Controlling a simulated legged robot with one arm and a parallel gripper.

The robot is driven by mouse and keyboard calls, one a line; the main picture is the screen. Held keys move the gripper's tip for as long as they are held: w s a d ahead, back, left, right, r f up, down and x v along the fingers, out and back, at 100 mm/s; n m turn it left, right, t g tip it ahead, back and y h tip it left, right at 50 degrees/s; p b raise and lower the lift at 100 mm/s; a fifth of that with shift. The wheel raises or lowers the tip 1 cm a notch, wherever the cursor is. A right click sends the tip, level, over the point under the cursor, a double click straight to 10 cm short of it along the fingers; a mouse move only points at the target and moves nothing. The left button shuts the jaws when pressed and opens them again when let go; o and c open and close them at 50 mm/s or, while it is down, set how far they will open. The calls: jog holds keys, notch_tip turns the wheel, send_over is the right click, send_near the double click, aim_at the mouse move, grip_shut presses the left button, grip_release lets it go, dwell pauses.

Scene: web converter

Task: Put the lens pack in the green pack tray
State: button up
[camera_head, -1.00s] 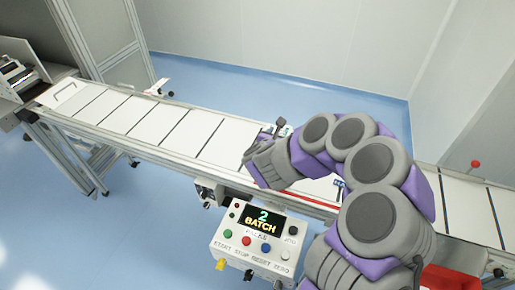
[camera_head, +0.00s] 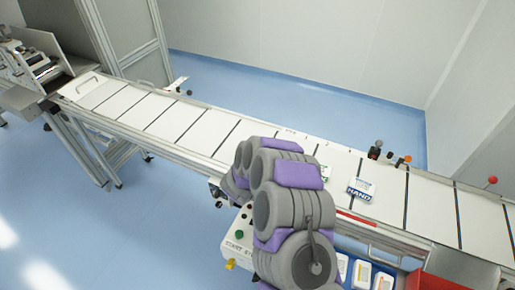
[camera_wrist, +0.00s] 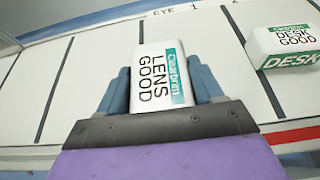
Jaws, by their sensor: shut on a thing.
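The lens pack (camera_wrist: 160,78) is a white box with a teal strip and the words LENS GOOD, in the wrist view. My gripper (camera_wrist: 161,88) is shut on it, with a blue-grey finger on either side. The white belt shows behind the pack; I cannot tell the gap between them. In the head view my arm hides the gripper and the lens pack. Several small labelled holders or packs stand below the belt at the bottom right, partly behind my arm. I cannot tell which, if any, is the green pack tray.
The white conveyor (camera_head: 181,126) with dark cross lines runs across the view. A green-labelled DESK pack (camera_wrist: 285,45) lies to the right of my gripper. A blue-labelled HAND pack (camera_head: 361,190) lies further right. A control box (camera_head: 236,238) and a red bin (camera_head: 420,281) stand in front.

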jog(key=w+a, duration=0.1)
jog(key=w, duration=0.2)
jog(key=w+a, duration=0.2)
jog(key=w, duration=0.1)
jog(key=w+a+f, duration=0.1)
jog(key=w, duration=0.2)
jog(key=shift+w+a, duration=0.2)
jog(key=shift+a, duration=0.05)
jog(key=shift+w+a, duration=0.1)
jog(key=shift+a, duration=0.15)
jog(key=shift+a+f, duration=0.1)
jog(key=shift+f, duration=0.05)
jog(key=f, duration=0.3)
jog(key=shift+d+f, duration=0.2)
jog(key=shift+d, duration=0.1)
jog(key=o, duration=1.1)
jog(key=shift+a, duration=0.1)
jog(key=shift+o, duration=0.2)
jog(key=shift+r, duration=0.1)
jog(key=v, duration=1.2)
